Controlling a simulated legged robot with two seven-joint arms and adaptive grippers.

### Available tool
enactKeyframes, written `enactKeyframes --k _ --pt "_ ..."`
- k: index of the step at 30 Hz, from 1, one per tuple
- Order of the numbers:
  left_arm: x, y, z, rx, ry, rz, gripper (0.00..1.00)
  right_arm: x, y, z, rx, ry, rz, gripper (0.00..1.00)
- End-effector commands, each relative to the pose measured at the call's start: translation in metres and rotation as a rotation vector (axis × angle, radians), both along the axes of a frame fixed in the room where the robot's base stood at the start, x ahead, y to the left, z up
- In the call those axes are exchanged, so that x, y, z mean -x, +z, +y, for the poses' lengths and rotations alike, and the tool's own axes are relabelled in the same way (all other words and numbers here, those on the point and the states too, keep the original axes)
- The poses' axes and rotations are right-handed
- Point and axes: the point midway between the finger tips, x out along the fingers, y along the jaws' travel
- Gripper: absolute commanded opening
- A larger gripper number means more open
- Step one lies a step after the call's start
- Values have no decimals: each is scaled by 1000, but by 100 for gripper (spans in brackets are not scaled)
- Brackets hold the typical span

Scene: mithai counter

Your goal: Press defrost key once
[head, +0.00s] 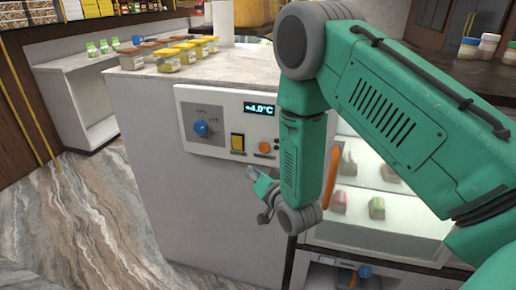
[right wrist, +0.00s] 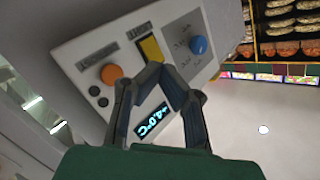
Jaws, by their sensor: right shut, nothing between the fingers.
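The control panel (head: 228,122) is on the upper side of the white counter. It has a round orange button (head: 264,147), a yellow rectangular key (head: 238,142), a blue knob (head: 201,128) and a display (head: 262,108) reading +4.0°C. The labels are too small to read surely, so I cannot tell by text which is the defrost key. My right gripper (head: 252,172) is shut and empty, below the orange button. In the right wrist view its fingertips (right wrist: 155,68) overlap the yellow key's (right wrist: 150,48) lower edge, beside the orange button (right wrist: 111,74); contact cannot be told. My left gripper is out of view.
Several small jars with yellow lids (head: 168,60) stand on the countertop (head: 140,72). A lit glass display case (head: 375,220) with sweets is right of the panel, partly behind my right arm. Open marble floor (head: 70,220) lies to the left.

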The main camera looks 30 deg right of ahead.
Motion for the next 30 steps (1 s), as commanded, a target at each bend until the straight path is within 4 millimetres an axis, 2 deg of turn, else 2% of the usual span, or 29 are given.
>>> enactKeyframes --k 8,24,30 --pt "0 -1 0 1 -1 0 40 -7 1 -3 6 -1 -1 0" --pt "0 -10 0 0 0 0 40 -51 1 -57 3 -2 0 0" --pt "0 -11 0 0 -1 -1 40 -57 1 -62 6 0 1 0"
